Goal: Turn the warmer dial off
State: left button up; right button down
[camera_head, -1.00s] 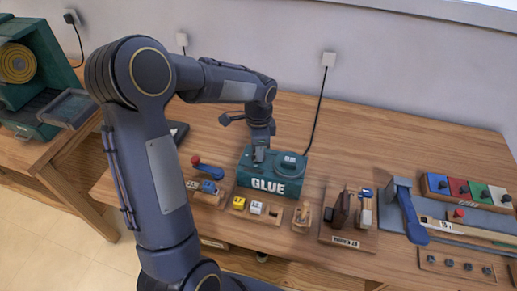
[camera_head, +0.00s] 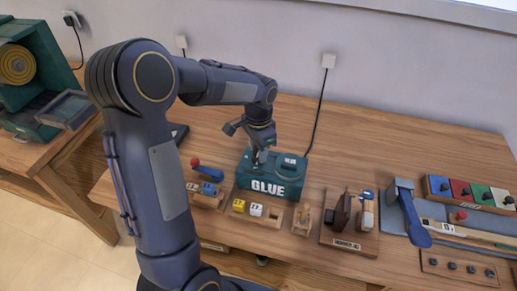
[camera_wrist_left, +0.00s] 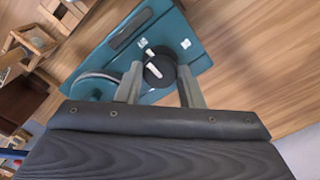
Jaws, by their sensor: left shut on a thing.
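The teal glue warmer (camera_head: 268,187), marked GLUE, stands on the wooden bench. Its round pot top (camera_head: 290,161) is at the right of its upper face. My left gripper (camera_head: 259,158) reaches down onto the left part of that face and hides the dial there. In the left wrist view the black dial (camera_wrist_left: 160,72) with a white pointer mark sits between the fingertips of my left gripper (camera_wrist_left: 159,80), which is shut on it. Two small white labels lie on the teal face (camera_wrist_left: 120,64) beyond the dial. My right gripper is not in view.
Bare bench lies behind, to the right.

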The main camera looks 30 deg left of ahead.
pick_arm(q)
jog(key=o, duration=1)
jog(key=shift+r, duration=0.1)
notch_tip(320, 180, up, 7)
jog(key=shift+r, duration=0.35)
